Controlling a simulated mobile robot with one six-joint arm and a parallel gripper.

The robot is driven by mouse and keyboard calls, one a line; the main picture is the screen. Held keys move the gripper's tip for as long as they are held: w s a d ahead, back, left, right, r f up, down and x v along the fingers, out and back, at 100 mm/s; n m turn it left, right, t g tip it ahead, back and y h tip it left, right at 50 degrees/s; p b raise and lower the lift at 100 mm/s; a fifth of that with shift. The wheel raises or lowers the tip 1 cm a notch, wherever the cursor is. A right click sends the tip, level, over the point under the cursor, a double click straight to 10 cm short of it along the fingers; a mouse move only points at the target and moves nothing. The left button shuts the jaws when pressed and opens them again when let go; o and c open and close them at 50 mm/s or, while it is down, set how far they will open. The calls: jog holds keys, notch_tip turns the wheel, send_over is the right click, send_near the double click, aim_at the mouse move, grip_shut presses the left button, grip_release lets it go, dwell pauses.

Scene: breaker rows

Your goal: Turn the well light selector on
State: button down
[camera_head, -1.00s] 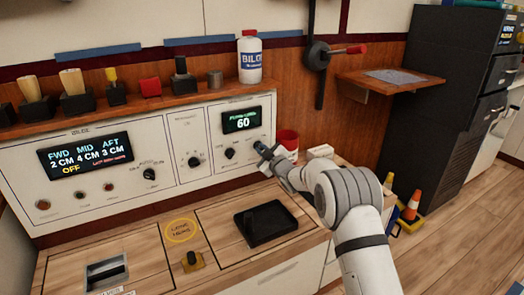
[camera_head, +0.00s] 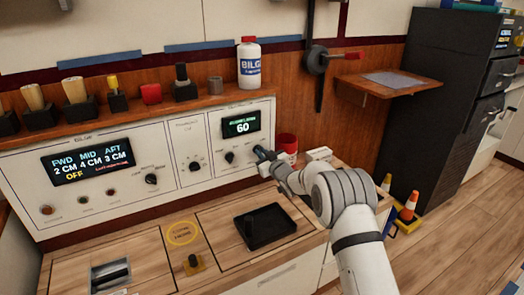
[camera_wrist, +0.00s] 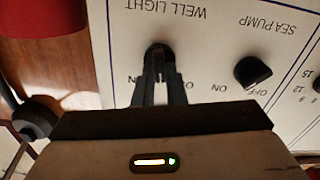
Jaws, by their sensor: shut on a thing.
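The well light selector (camera_wrist: 158,50) is a dark knob on the white panel, under the upside-down WELL LIGHT label in the wrist view. My gripper (camera_wrist: 159,75) is shut on it, one finger on each side. The fingers hide most of the knob and part of the ON and OFF marks below it, so its exact setting is hard to tell. In the head view my gripper (camera_head: 261,153) is at the right end of the panel, and the selector is hidden behind it.
The sea pump knob (camera_wrist: 252,71) is beside the selector in the wrist view. In the head view a red container (camera_head: 287,142) and a white block (camera_head: 319,154) stand close right of my gripper. A black tray (camera_head: 268,226) lies on the counter below. A bottle (camera_head: 249,65) stands on the shelf above.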

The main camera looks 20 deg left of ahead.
jog(key=shift+w+d+r+m+p, duration=0.1)
jog(key=shift+m+p, duration=1)
jog(key=shift+m, duration=1.45)
jog(key=shift+w+d+m+p, duration=0.1)
jog(key=shift+m+p, duration=0.95)
jog(key=shift+m, duration=1.5)
jog(key=c, duration=1.5)
grip_release()
jog(key=shift+p+v, duration=0.95)
jog(key=shift+v, duration=2.9)
